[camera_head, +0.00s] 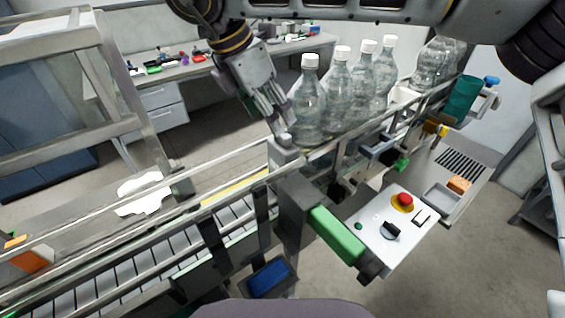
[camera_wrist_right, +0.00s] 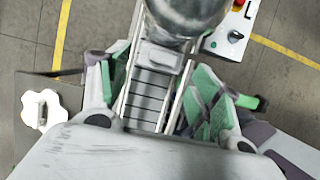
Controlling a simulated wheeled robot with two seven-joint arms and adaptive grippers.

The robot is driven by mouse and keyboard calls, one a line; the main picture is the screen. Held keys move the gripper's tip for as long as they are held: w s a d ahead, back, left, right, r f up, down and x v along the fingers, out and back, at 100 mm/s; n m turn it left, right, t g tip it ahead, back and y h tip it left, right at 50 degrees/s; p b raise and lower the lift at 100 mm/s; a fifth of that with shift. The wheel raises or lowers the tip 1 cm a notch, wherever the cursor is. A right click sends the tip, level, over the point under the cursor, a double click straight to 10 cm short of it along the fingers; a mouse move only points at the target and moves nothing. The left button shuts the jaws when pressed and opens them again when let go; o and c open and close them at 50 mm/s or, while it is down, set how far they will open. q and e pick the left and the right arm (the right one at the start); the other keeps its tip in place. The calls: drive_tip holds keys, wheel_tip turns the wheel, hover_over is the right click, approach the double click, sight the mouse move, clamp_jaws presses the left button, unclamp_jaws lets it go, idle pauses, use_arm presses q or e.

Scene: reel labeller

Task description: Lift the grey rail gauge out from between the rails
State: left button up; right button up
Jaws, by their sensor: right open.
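The grey rail gauge (camera_head: 285,156) is a small block sitting between the conveyor rails, just in front of the nearest bottle. In the right wrist view the gauge (camera_wrist_right: 160,57) spans the gap between the rails, close to the bottle's base. My right gripper (camera_head: 273,115) hangs above the rails with its fingers pointing down toward the gauge. In the wrist view its green-padded fingers (camera_wrist_right: 155,88) are spread apart on either side of the rails, with nothing between the pads. The gripper appears apart from the gauge. My left gripper does not show.
Several clear bottles (camera_head: 309,100) with white caps stand in line on the conveyor, right beside the gauge and gripper. A control panel (camera_head: 390,235) with a red button is at the front right. A white knob (camera_head: 143,193) sits left of the rails. The slatted belt (camera_head: 140,268) is bare at left.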

sight(277, 146)
drive_tip(key=shift+d+f, duration=0.15)
drive_tip(key=shift+f, duration=0.2)
drive_tip(key=shift+w+f, duration=0.1)
drive_tip(key=shift+d+p+x, duration=0.25)
drive_tip(key=shift+p+x, duration=0.5)
drive_tip(key=shift+x, duration=0.4)
drive_tip(key=shift+p+x, duration=0.35)
drive_tip(key=shift+x, duration=0.95)
clamp_jaws()
